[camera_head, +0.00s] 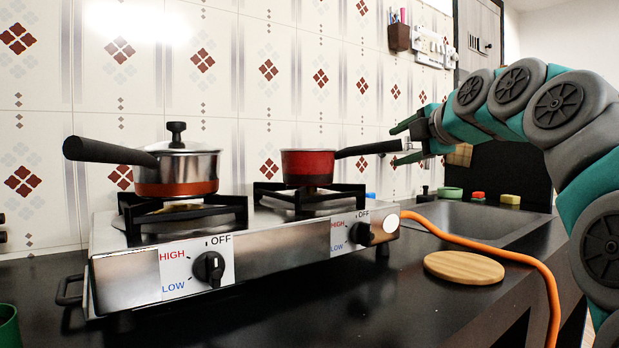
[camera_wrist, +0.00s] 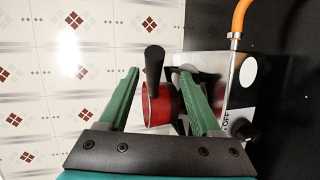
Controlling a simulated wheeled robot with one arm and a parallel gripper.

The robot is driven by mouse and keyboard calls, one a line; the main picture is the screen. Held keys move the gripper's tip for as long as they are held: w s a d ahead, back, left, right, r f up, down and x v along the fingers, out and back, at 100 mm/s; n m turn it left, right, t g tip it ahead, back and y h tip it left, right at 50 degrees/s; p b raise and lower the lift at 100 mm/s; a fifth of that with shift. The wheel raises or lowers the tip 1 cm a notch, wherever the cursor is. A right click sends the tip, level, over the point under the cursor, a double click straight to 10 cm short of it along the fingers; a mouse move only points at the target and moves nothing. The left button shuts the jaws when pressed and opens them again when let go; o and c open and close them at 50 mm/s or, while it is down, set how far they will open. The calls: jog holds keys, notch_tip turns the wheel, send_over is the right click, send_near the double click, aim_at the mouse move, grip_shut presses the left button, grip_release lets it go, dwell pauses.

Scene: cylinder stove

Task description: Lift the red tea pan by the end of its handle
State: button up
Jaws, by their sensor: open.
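The red tea pan (camera_head: 308,163) sits upright on the right burner of the stove. Its black handle (camera_head: 368,149) points right, toward my gripper (camera_head: 394,146). My gripper is open, with one green finger above and one below the handle's end in the head view. In the wrist view the black handle (camera_wrist: 154,66) shows between the two fingers of my gripper (camera_wrist: 158,74), nearer the left one. The red pan body (camera_wrist: 153,104) shows beyond, partly hidden by the fingers. I cannot tell whether a finger touches the handle.
A steel pot (camera_head: 178,168) with a lid stands on the left burner of the stove (camera_head: 282,245). A tiled wall (camera_head: 340,60) rises close behind. An orange hose (camera_head: 500,252) runs past a round wooden board (camera_head: 463,267). A sink (camera_head: 470,220) lies at the right.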

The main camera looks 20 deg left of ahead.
jog(key=r+p+x, duration=0.1)
jog(key=x, duration=0.7)
dwell(0.4)
grip_shut()
dwell(0.4)
dwell(0.9)
